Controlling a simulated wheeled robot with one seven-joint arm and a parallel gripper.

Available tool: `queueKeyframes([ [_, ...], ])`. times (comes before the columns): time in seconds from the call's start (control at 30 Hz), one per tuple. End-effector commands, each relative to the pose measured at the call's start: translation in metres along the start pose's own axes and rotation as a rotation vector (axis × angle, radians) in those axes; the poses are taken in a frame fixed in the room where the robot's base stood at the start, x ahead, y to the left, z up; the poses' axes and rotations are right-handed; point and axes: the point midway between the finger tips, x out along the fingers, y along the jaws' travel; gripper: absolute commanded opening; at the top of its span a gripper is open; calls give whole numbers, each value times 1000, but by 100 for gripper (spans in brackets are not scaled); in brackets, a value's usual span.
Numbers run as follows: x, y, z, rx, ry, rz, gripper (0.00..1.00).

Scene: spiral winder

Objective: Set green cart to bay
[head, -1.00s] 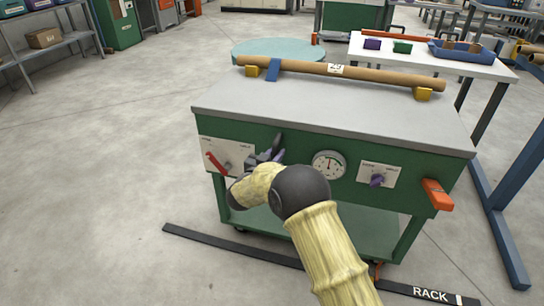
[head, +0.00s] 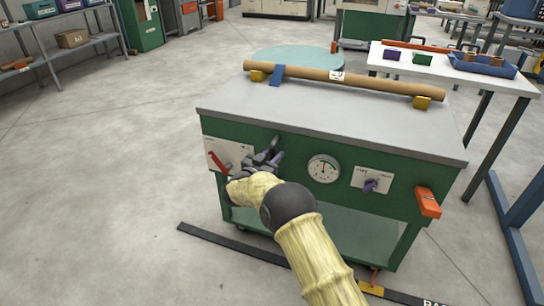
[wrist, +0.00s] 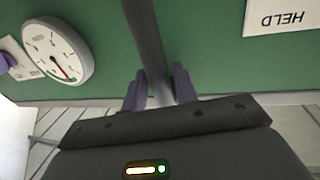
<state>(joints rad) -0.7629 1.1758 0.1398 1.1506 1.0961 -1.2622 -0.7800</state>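The green cart (head: 340,193) has a grey top, a gauge (head: 323,169), a purple knob (head: 370,186) and a red lever on a white plate (head: 219,163) on its front. A dark upright handle (head: 275,143) stands at its front; in the wrist view it is a grey bar (wrist: 146,40). My gripper (wrist: 159,90) has its two purple fingers on both sides of this bar, apparently closed against it. In the head view my gripper (head: 262,160) is left of the gauge, and my forearm hides part of the cart's lower front.
A cardboard tube (head: 340,82) rests on the cart top in yellow blocks. A black floor strip (head: 215,238) runs under the cart's near side. A white table (head: 455,72) is close at the right, with a blue post and foot. A shelf (head: 75,55) stands far left. The left floor is clear.

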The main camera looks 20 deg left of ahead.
Motion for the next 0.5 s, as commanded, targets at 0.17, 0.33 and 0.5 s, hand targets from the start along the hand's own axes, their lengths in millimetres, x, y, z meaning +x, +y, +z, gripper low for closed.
queueKeyframes([
  [0.17,0,0,0,0,0,-1,39],
  [0.33,-2,-1,0,0,0,-2,39],
  [0.5,-13,-2,-1,-1,-2,-4,39],
])
